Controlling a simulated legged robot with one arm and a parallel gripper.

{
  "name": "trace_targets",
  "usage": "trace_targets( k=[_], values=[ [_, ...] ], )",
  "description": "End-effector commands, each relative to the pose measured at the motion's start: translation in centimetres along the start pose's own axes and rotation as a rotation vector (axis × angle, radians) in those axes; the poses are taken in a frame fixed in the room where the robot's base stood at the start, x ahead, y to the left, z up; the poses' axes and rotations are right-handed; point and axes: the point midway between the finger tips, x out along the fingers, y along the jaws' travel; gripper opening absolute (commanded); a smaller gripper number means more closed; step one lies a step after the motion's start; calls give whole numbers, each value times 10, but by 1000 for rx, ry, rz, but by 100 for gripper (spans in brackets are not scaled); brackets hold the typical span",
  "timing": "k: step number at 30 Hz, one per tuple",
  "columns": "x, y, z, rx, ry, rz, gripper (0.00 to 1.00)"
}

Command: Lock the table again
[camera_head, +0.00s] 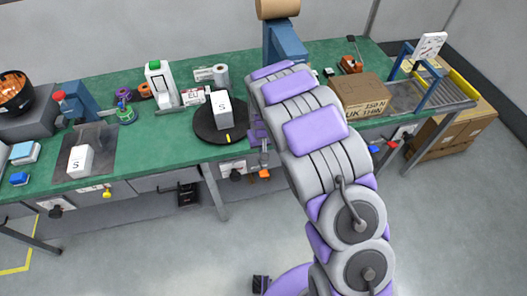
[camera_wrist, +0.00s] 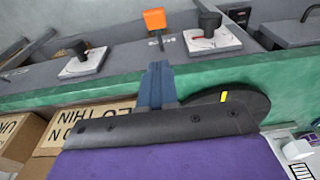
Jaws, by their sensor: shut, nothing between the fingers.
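The black turntable (camera_head: 203,128) sits on the green table (camera_head: 145,150) with a white box marked S (camera_head: 222,108) on it and a yellow mark at its rim. In the wrist view, part of the black turntable (camera_wrist: 255,104) shows with its yellow mark. An orange tab (camera_head: 264,174) on a short stem is at the grey front panel, below the table edge; it also shows in the wrist view (camera_wrist: 154,19). My gripper (camera_wrist: 158,66) is shut and empty, its tips pointing toward the orange tab and apart from it. In the head view my arm partly hides the gripper (camera_head: 264,150).
Black knobs on pale plates (camera_wrist: 208,32) flank the orange tab. A cardboard box (camera_head: 362,95) stands on the table to the right, near a roller conveyor (camera_head: 440,92). Another white S box (camera_head: 80,161) stands at left. The floor in front is clear.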

Motion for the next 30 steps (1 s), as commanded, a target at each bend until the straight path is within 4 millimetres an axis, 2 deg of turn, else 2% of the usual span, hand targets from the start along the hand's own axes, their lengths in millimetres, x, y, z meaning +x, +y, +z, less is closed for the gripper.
trace_targets(
  k=[13, 18, 22, 30],
  values=[
    [84, 3, 1, 2, 1, -3, 0],
    [108, 0, 16, 1, -4, -2, 0],
    [116, 0, 20, 0, -1, -1, 0],
    [116, 0, 20, 0, 1, -1, 0]
  ],
)
